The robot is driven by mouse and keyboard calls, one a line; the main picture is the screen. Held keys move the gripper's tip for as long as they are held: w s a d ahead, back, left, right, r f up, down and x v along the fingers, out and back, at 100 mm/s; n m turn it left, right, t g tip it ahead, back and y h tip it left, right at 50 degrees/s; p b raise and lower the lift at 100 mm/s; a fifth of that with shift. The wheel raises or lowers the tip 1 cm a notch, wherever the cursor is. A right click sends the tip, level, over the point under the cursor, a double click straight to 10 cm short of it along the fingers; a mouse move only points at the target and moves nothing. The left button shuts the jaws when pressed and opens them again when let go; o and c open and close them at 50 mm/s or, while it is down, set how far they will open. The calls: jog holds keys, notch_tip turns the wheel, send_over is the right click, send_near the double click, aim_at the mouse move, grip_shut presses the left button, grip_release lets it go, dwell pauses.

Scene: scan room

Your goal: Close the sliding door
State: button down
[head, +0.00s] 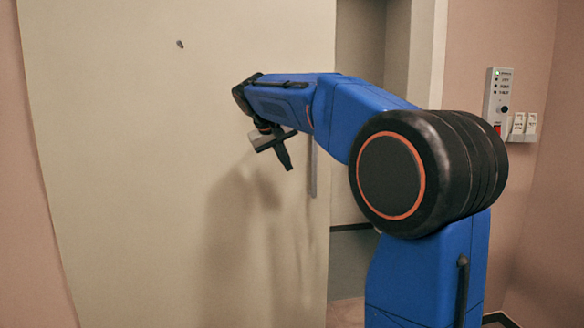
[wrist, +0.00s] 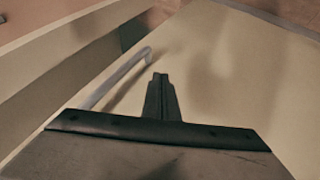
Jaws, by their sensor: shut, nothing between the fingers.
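The sliding door (head: 120,130) is a large plain beige panel. To the right of its edge a gap (head: 358,60) shows, so the door stands partly open. A grey vertical bar handle (head: 313,172) is on the door near that edge; my arm hides its upper part. My gripper (head: 287,163) is shut and empty in front of the door, just left of the handle in the head view. In the wrist view the closed fingers (wrist: 160,90) point toward the door face (wrist: 235,70), with the handle (wrist: 118,78) to their left. I see no clear contact.
The pale door frame (head: 424,50) stands right of the gap. A wall panel with lights (head: 497,95) and small switches (head: 524,126) is on the pink wall farther right. A small dark knob (head: 180,44) is high on the door. The door face to the left is clear.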

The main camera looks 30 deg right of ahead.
aim_at(306, 178)
jog(key=d+f, duration=0.2)
jog(key=w+d+f, duration=0.1)
jog(key=d+f, duration=0.1)
jog(key=d, duration=0.1)
jog(key=d+f, duration=0.2)
jog(key=d, duration=0.1)
jog(key=shift+w+d+f, duration=0.1)
jog(key=shift+w+f, duration=0.2)
jog(key=shift+w, duration=0.1)
jog(key=shift+d, duration=0.1)
jog(key=s+d, duration=0.5)
jog(key=d, duration=1)
jog(key=s+d, duration=0.6)
jog(key=d, duration=1)
jog(key=s+d, duration=0.6)
jog(key=d, duration=0.9)
jog(key=shift+d, duration=0.4)
jog(key=shift+s+r, duration=0.1)
